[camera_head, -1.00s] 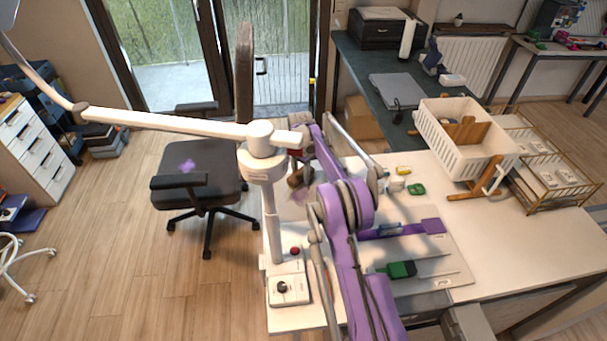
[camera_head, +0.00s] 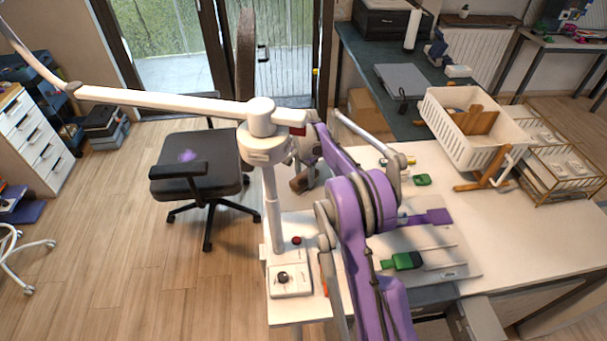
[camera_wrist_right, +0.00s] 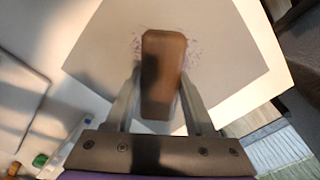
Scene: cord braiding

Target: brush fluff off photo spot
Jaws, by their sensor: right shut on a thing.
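My right gripper (camera_wrist_right: 162,90) is shut on a brown, block-shaped brush (camera_wrist_right: 164,62). In the right wrist view the brush is over a pale grey sheet (camera_wrist_right: 215,45), and I cannot tell whether it touches it. Fine purple fluff (camera_wrist_right: 193,48) is scattered on the sheet at both sides of the brush. In the head view the brown brush (camera_head: 299,184) shows small, at the left end of the white table, left of my purple right arm. That arm hides part of the table. My left gripper is in neither view.
A white lamp stand (camera_head: 275,205) rises close to the left of my right arm. A green-handled tool (camera_head: 403,261) and a purple tool (camera_head: 430,217) lie on a grey board at the right. A white basket (camera_head: 470,150) stands farther back.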

